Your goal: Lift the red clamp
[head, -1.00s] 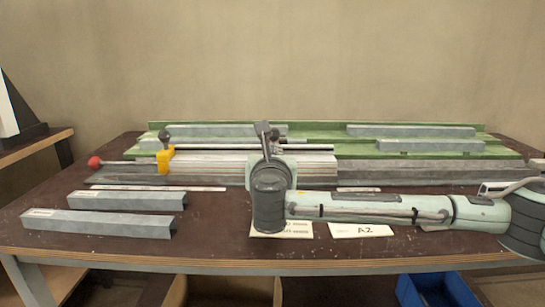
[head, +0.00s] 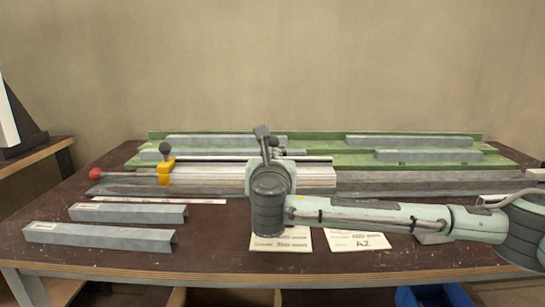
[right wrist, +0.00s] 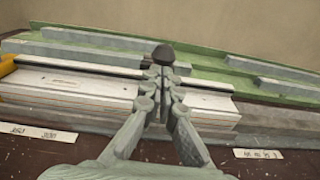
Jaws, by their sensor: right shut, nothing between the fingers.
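A red ball knob (head: 96,174) sits at the left end of a thin rod at the bench's left end. The rod runs to a yellow clamp block (head: 164,172) with a dark knob on top. The block's yellow edge also shows at the left of the right wrist view (right wrist: 7,66). My right gripper (head: 266,136) is shut and empty over the middle of the bench, well to the right of the red knob. In the right wrist view its fingertips (right wrist: 161,72) meet in front of a dark round knob (right wrist: 163,54); I cannot tell whether they touch. My left gripper is out of view.
Grey metal profiles (head: 100,236) lie on the brown table at front left. More lie on the green rack (head: 310,135) behind. Paper labels (head: 357,240) lie at the front, below my right arm.

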